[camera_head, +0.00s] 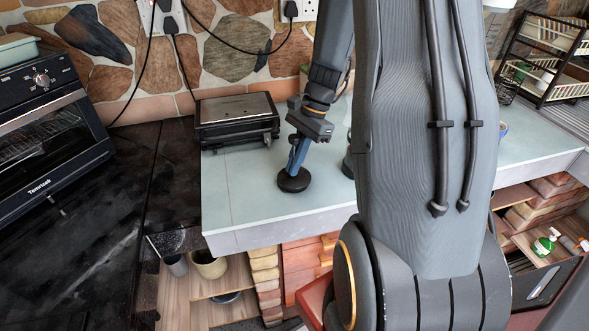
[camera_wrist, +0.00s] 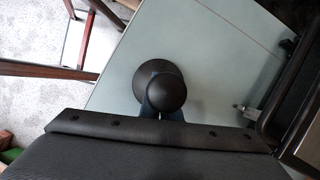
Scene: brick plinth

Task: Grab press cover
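The press cover, a black round disc with a ball-shaped knob, sits on the pale green counter in the head view (camera_head: 293,181). It also shows in the wrist view (camera_wrist: 152,76), where the knob hides part of the disc. My gripper (camera_head: 296,163) points down onto it from above, its blue fingers at the disc. In the wrist view the fingers (camera_wrist: 164,114) are mostly hidden behind the knob. I cannot tell whether they are closed on it.
A black press grill (camera_head: 236,115) stands behind, near the stone wall. A toaster oven (camera_head: 45,115) is on the dark counter at left. A dish rack (camera_head: 545,55) stands at the right. The pale counter (camera_head: 240,205) left and front of the cover is clear.

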